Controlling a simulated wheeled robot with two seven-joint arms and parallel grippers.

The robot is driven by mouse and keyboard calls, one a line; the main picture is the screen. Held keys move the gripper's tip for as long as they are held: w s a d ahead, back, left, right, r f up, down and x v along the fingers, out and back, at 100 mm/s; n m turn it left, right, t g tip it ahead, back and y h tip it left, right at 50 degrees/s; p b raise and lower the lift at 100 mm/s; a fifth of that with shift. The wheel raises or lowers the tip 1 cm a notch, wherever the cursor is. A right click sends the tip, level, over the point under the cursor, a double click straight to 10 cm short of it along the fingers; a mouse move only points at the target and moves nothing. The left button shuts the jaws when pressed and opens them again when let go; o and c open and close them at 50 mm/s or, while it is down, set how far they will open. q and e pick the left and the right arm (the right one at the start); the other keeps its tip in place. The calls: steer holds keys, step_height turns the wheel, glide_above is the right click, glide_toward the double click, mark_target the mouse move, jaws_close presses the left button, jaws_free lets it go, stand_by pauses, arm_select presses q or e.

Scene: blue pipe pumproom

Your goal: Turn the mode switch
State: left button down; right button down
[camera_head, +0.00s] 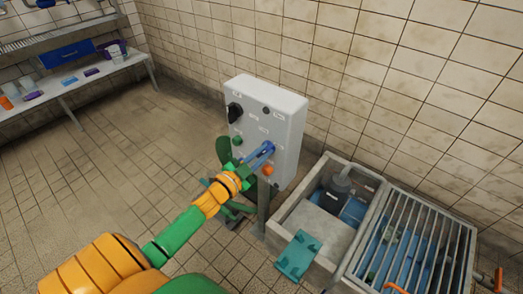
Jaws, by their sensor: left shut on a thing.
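A pale grey control box (268,103) stands upright near the tiled wall, its front carrying several knobs and buttons. My left arm reaches in from the lower left. My left gripper (266,148) is at the lower part of the box's front, its blue fingers shut on a small control that they largely hide; I take it to be the mode switch. A large black knob (234,112) is at the upper left of the box, apart from the gripper. An orange-red button (268,170) sits just below the fingers. My right gripper is not in view.
A green button (238,140) is left of the fingers. A concrete-rimmed pit (338,165) with a dark pump and a metal grate (420,240) lie to the right. A bench (75,79) with small items stands far left.

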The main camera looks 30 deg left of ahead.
arm_select(q)
steer(key=m, duration=0.5)
steer(key=shift+d+f, duration=0.25)
steer(key=shift+m, duration=0.3)
steer(key=c, duration=0.9)
jaws_free()
steer(key=s, duration=0.7)
steer(key=shift+s+a, duration=0.1)
steer(key=shift+a, duration=0.15)
